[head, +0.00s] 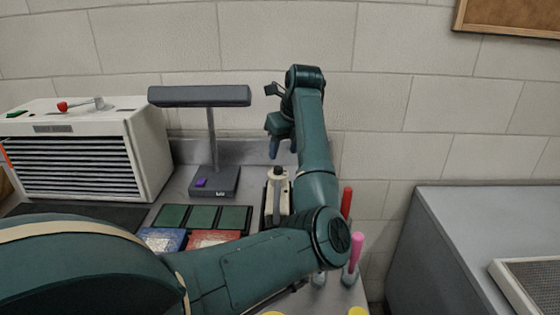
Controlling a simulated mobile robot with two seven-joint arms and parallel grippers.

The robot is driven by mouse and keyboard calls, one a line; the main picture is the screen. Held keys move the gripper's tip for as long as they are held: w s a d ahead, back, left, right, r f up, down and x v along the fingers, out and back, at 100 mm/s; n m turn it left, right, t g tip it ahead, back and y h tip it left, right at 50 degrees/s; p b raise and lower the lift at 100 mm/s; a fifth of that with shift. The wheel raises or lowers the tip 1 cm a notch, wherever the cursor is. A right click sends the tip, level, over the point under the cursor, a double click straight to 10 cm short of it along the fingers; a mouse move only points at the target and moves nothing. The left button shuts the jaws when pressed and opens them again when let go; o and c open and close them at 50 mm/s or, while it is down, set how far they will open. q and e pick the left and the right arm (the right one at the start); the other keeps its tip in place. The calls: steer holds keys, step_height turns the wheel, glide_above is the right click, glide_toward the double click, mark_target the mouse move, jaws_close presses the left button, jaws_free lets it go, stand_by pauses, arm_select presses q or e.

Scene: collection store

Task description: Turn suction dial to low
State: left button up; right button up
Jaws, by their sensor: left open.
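My left arm comes in from the lower left and reaches over the bench. Its gripper (283,150) points down with the fingers apart and empty, above and behind a small cream device with a dark knob on top (278,172). My arm partly hides this device. A white louvred unit (88,150) stands at the left, with a red-tipped lever (64,106) and a green switch (17,114) on its top. I cannot tell which control is the suction dial, and no setting marks are legible. My right gripper is not in view.
A grey lamp (211,140) with a purple button stands between the unit and my gripper. Green tiles (203,217) and blue and red trays (215,239) lie in front. Red and pink handled tools (354,250) stand right of my arm. A grey bench (450,240) is at the right.

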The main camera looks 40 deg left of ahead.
mark_target(279, 168)
arm_select(q)
steer(key=x, duration=0.5)
steer(key=shift+a+f+p, duration=0.1)
steer(key=shift+f+p, duration=0.2)
steer(key=shift+p, duration=0.1)
steer(key=shift+w+a+f, duration=0.15)
steer(key=shift+f, duration=0.3)
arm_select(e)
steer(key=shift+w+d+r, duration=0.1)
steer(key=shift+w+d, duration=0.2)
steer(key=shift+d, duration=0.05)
arm_select(q)
steer(key=c, duration=0.7)
jaws_close()
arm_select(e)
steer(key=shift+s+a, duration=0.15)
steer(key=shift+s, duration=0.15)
